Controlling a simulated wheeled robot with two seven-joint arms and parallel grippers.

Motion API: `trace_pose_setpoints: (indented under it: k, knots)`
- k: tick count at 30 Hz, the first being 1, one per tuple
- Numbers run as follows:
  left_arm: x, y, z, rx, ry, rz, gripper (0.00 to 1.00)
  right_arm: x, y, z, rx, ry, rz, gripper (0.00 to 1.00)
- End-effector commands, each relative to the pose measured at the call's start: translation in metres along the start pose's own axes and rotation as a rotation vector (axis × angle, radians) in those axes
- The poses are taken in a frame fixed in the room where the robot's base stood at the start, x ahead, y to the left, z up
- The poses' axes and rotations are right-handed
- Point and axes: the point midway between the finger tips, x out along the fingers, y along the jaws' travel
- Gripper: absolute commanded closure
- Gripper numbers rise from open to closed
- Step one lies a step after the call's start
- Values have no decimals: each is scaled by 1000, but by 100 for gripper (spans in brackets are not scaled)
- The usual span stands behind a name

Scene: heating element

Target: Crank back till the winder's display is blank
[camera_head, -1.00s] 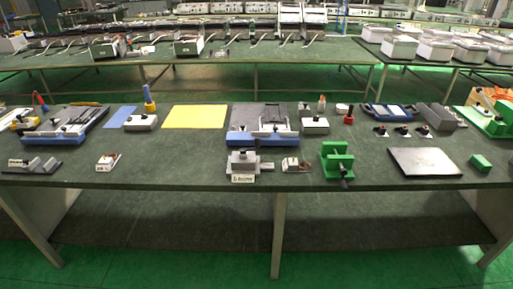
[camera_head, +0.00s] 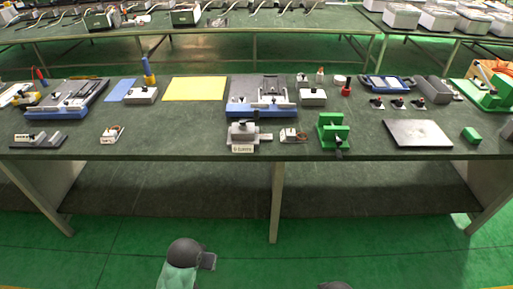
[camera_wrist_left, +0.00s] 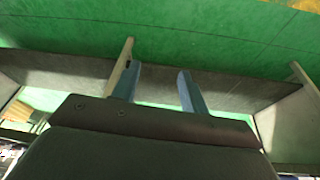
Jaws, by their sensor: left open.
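A grey device (camera_head: 242,131), which may be the winder, sits at the front middle of the table. A white plate (camera_head: 242,149) with small dark lettering is on its front; I cannot read it surely. A short grey bar sticks out to its right, and I cannot tell if it is a crank. My left gripper (camera_wrist_left: 158,70) is open and empty in the left wrist view, with green floor and the table's underside beyond it. It is well away from the device.
A green vise-like device (camera_head: 333,131) and a small white block (camera_head: 289,136) stand right of the grey device. A blue-edged fixture (camera_head: 262,111) is behind it. A dark flat plate (camera_head: 417,133) lies to the right. The floor before the table (camera_head: 110,250) is clear.

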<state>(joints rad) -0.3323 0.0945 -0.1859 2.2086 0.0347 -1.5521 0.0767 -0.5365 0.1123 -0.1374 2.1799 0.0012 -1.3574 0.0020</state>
Motion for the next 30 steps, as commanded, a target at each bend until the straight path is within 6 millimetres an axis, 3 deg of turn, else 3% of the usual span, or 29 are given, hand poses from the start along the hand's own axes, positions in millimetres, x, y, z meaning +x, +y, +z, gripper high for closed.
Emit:
trace_pose_setpoints:
  k: [5, 14, 22, 30]
  knots:
    - [0, 10, -53, -10, 19, 14, 56, 26, 0, 2, -2, -2, 1, 64]
    - [15, 32, -159, -27, 33, 33, 56, 104, -2, 22, -7, -14, -1, 64]
    - [21, 53, -256, -36, 42, 38, 56, 178, -6, 52, -11, -28, -4, 64]
    - [11, 70, -354, -46, 50, 26, 56, 245, -9, 93, -17, -42, -7, 64]
